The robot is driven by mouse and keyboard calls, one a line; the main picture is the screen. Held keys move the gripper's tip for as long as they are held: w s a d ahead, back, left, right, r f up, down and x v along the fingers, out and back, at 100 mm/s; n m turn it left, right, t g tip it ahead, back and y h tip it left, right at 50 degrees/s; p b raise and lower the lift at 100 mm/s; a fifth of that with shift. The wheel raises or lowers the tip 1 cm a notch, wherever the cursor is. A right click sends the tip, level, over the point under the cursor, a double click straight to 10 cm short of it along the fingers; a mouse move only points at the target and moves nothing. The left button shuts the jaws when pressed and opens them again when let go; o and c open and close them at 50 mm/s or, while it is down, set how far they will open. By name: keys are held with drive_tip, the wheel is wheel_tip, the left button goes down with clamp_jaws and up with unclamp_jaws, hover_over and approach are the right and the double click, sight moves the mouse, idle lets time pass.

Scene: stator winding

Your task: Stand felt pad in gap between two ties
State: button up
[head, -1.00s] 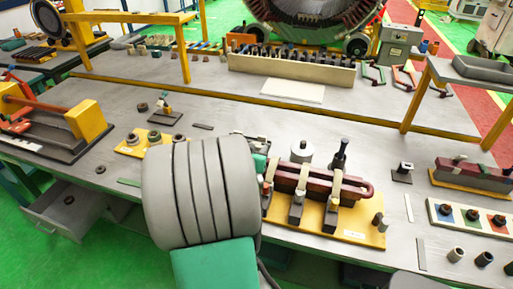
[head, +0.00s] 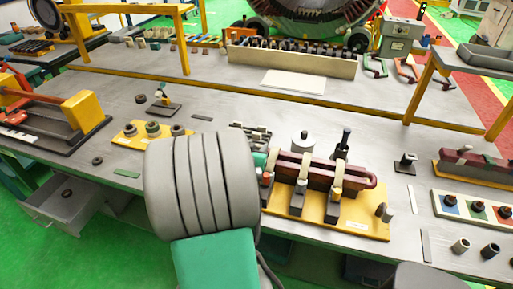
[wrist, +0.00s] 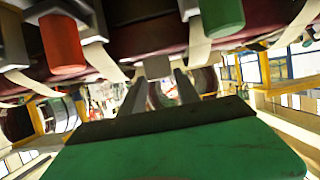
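The dark red coil bar (head: 318,170) lies on its yellow fixture board (head: 360,224), with cream straps that look like the ties (head: 303,166) across it. In the wrist view the coil (wrist: 135,42) spans the top, with one cream tie (wrist: 104,64) on the left and another (wrist: 198,48) on the right. My gripper (wrist: 163,76) points at the stretch between these ties. Its two grey fingers close on a small pale grey piece, apparently the felt pad (wrist: 157,66), which reaches the coil's edge. How deep it sits cannot be told.
Clamps with a red tip (wrist: 62,45) and a green tip (wrist: 222,16) flank the fingers closely. A grey cylinder (head: 303,142) and a dark upright tool (head: 343,143) stand behind the coil. Open table lies beyond, before a white sheet (head: 294,82).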

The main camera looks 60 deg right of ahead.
drive_tip(key=o, duration=0.4)
drive_tip(key=b+v, duration=0.1)
drive_tip(key=v, duration=0.7)
idle(0.3)
drive_tip(key=w+a+f+n+t+y, duration=0.15)
drive_tip(key=w+a+n+y, duration=0.25)
drive_tip(key=w+a, duration=0.5)
drive_tip(key=w+a+f+n+t+y, duration=0.15)
drive_tip(key=w+a+n+y, duration=0.35)
drive_tip(key=a, duration=0.7)
drive_tip(key=s+a+r+n+y, duration=0.1)
drive_tip(key=a+n, duration=0.1)
drive_tip(key=a, duration=0.4)
drive_tip(key=a+r+n+g+y, duration=0.1)
drive_tip(key=a+n+y, duration=0.1)
drive_tip(key=a, duration=0.4)
drive_tip(key=s+a+n+y, duration=0.1)
drive_tip(key=a+n, duration=0.2)
drive_tip(key=a, duration=0.4)
drive_tip(key=shift+s+a+r+n+g, duration=0.1)
drive_tip(key=shift+s+r+n+g, duration=0.2)
drive_tip(key=shift+s+r, duration=0.1)
